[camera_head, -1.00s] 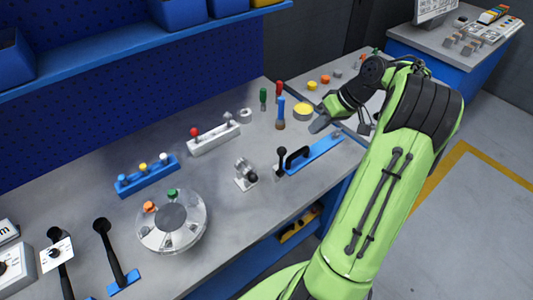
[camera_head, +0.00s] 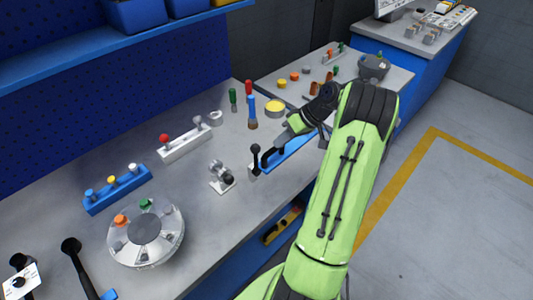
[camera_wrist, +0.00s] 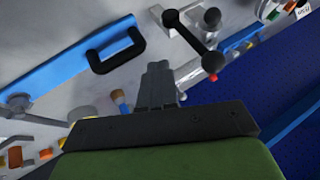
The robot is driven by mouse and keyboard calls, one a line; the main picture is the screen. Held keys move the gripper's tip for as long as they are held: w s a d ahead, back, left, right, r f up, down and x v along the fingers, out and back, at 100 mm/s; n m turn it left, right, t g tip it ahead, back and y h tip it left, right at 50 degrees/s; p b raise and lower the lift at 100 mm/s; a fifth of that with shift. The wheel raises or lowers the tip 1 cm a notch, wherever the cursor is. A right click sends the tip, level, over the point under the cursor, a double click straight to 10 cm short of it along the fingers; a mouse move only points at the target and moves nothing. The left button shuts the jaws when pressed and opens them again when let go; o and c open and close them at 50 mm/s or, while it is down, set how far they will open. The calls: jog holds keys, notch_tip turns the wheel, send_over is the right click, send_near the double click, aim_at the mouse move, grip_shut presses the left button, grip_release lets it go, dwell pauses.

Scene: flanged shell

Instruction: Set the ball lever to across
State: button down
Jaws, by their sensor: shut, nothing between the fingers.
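In the wrist view the lever (camera_wrist: 193,40) shows as a dark rod with a round black end at each side, over a pale plate. My gripper (camera_wrist: 159,70) is shut and empty, with its fingertips below and left of the lever in that view. In the head view my gripper (camera_head: 282,138) is over the blue strip, right of the lever; its fingertips are hard to make out.
A black bow handle (camera_wrist: 117,49) sits on the blue strip (camera_wrist: 60,77), close to the lever. Upright green, red and blue handles (camera_head: 250,105) stand behind.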

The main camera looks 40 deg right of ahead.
aim_at(257, 157)
jog(key=a, duration=0.1)
jog(key=w+a+f, duration=0.1)
jog(key=a, duration=0.1)
jog(key=a+f+b, duration=0.1)
jog(key=shift+w+a, duration=0.35)
jog(key=shift+a, duration=0.05)
jog(key=shift+w+a+h+b, duration=0.2)
jog(key=shift+h+b, duration=0.1)
jog(key=shift+b, duration=0.1)
jog(key=shift+s+a+r, duration=0.15)
jog(key=shift+a, duration=0.05)
jog(key=shift+b, duration=0.35)
